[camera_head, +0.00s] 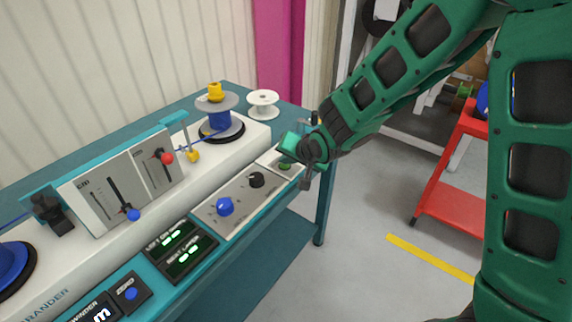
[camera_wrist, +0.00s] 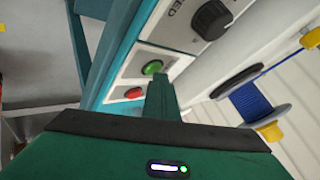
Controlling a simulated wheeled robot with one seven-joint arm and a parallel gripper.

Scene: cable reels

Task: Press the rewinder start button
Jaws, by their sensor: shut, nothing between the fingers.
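The green button (camera_head: 285,166) sits on a pale panel at the right end of the rewinder's control strip. In the wrist view the green button (camera_wrist: 152,67) shows just beyond the tip of my gripper (camera_wrist: 160,82). In the head view my wrist hangs over the panel's right end and hides the red button.
A black speed knob (camera_head: 257,180) and a blue knob (camera_head: 225,207) stand on the same strip. A grey spool (camera_head: 217,102) on the machine and a white spool (camera_head: 263,104) are behind. A red cart (camera_head: 450,165) stands right. The floor between is clear.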

